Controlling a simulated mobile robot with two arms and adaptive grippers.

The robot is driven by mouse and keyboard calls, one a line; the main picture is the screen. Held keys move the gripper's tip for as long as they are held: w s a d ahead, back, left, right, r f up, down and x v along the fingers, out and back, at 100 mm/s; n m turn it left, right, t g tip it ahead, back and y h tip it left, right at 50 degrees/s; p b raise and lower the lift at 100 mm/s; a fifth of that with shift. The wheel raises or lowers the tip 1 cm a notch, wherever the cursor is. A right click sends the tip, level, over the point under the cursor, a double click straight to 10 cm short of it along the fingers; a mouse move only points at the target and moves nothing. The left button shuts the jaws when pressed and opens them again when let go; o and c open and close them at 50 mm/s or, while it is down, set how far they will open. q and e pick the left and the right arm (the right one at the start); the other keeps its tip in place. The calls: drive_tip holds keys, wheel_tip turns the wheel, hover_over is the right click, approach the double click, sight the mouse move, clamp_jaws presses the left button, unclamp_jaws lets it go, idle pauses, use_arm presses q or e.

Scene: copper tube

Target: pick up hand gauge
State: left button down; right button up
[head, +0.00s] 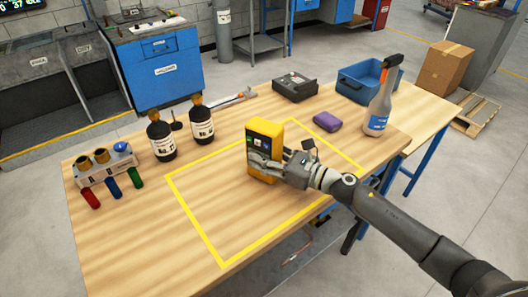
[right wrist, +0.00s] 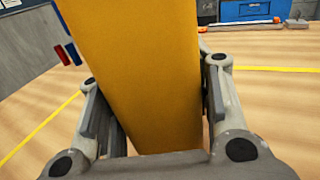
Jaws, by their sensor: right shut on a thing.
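The hand gauge is a yellow, upright box-shaped device (head: 264,135) with a dark front face. It is at the upper part of the yellow taped square on the wooden table. My right gripper (head: 268,160) is shut on it, with fingers on both sides of its body. In the right wrist view the gauge's yellow body (right wrist: 140,70) fills the space between the two fingers. I cannot tell whether its base touches the table. My left gripper is not in view.
The taped square's front (head: 225,225) is clear.

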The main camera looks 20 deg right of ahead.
drive_tip(key=shift+r, duration=0.2)
drive_tip(key=shift+r, duration=0.65)
drive_tip(key=s+d+r+b, duration=0.1)
drive_tip(key=s+r, duration=1)
drive_tip(key=s, duration=0.2)
drive_tip(key=shift+s+r, duration=0.15)
drive_tip(key=shift+s, duration=0.25)
